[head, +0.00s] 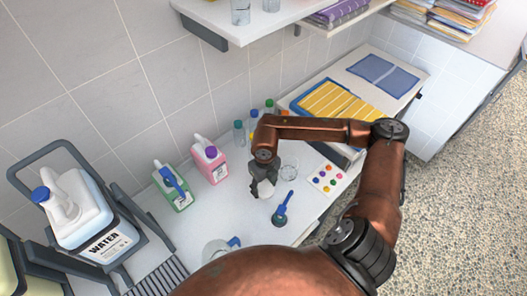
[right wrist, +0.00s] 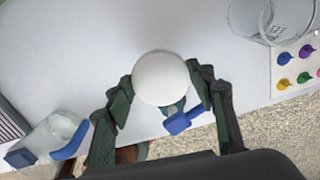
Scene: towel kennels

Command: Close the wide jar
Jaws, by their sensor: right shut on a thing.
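My right gripper (head: 264,184) is shut on a round white piece, which looks like a lid (right wrist: 161,78). In the right wrist view the fingers (right wrist: 158,84) sit on either side of it. In the head view the white piece (head: 266,188) shows under the gripper, over the white counter; I cannot tell whether it touches the counter. A clear, wide glass vessel (head: 289,168), probably the wide jar, stands just right of the gripper. It also shows at the top right of the right wrist view (right wrist: 286,20), with no lid visible on it. My left gripper is out of view.
A blue-handled tool (head: 282,210) stands near the front edge, close to the gripper. A card with coloured dots (head: 327,179) lies right of the jar. Pink (head: 211,160) and green (head: 173,187) jugs and small bottles (head: 254,117) stand behind. A shelf (head: 250,27) overhangs.

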